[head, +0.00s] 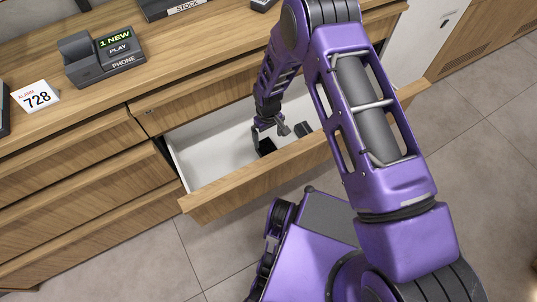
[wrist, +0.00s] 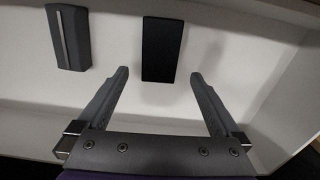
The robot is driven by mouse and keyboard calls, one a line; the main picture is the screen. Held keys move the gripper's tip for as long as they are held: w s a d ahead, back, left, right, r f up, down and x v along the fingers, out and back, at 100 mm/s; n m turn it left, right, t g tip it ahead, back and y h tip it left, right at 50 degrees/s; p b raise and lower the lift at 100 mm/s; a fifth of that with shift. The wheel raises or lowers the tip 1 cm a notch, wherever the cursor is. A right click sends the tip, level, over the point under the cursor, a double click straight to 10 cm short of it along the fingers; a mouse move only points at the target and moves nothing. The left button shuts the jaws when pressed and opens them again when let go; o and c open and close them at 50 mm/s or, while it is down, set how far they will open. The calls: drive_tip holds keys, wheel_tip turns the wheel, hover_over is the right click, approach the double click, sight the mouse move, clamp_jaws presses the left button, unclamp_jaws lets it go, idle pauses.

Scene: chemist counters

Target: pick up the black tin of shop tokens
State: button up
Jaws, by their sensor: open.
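A plain black rectangular block, which looks like the black tin (wrist: 162,50), lies on the white floor of an open drawer (head: 205,150). In the head view the tin (head: 267,147) shows just below my gripper (head: 270,140), partly hidden by it. In the wrist view my gripper (wrist: 159,73) is open and empty. Its two fingers point toward the tin, which lies ahead, between their lines, and they appear not to touch it. No label on the tin can be read.
A dark grey block with a pale stripe (wrist: 68,38) lies in the same drawer, also seen in the head view (head: 303,129). The drawer's wooden front (head: 230,194) and white walls surround both.

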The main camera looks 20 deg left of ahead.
sight(268, 149)
wheel_tip(268, 149, down, 9)
drive_tip(key=shift+f+b, duration=0.2)
drive_tip(key=shift+b, duration=0.45)
clamp_jaws()
